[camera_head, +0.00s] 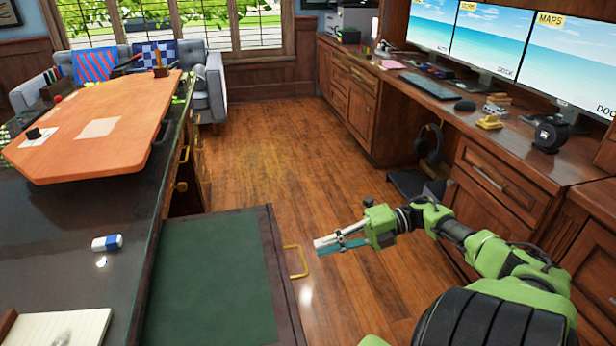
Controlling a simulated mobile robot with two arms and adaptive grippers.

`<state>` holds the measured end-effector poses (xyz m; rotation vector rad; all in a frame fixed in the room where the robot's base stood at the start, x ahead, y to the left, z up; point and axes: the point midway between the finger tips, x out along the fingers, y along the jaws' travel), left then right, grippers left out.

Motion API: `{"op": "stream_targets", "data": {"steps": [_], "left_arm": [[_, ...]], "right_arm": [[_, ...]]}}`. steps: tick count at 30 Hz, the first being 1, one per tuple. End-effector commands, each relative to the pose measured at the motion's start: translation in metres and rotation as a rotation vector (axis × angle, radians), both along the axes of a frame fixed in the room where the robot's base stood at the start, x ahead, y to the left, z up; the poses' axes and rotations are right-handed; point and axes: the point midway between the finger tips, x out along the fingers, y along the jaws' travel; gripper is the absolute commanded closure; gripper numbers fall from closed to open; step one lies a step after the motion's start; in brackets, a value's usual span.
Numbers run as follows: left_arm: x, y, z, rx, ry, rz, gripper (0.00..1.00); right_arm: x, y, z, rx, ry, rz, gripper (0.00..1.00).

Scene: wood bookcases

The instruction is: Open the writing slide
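The writing slide (215,285) is a flat green panel with a dark wood border, at the bottom centre. It sticks out to the right from under the dark desk top (60,235). Its brass pull handle (298,262) is on the right edge. My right gripper (316,246) is just right of the handle in the picture, with its fingers pointing left. It appears apart from the handle and holds nothing that I can see. Its fingers lie close together from this angle, so I cannot tell if they are open. My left gripper is not in view.
A cabinet counter with monitors (485,40) runs along the right, with a chair-like black base (412,184) below. The wood floor (265,150) between is clear.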

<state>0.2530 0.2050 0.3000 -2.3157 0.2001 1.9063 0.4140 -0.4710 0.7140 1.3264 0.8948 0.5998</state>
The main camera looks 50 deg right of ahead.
Motion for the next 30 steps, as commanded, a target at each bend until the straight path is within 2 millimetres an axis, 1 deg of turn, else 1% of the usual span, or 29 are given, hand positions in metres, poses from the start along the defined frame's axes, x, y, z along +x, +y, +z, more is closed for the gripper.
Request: {"op": "stream_targets", "data": {"steps": [1,3,6,9,15,30], "left_arm": [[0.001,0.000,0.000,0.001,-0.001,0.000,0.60],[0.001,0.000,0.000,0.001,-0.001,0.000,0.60],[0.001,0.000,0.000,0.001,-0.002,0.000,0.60],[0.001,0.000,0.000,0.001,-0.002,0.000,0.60],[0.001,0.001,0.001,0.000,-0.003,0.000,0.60],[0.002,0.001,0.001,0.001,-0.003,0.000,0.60]], "right_arm": [[-0.006,-0.010,0.002,-0.002,0.003,-0.002,0.89],[-0.013,-0.021,0.005,-0.001,0.002,-0.002,0.89],[-0.022,-0.033,0.008,-0.001,0.002,-0.002,0.89],[-0.027,-0.041,0.010,0.000,0.001,-0.001,0.89],[-0.031,-0.046,0.012,0.001,-0.001,0.000,0.89],[-0.031,-0.045,0.012,0.001,0.000,0.001,0.89]]}}
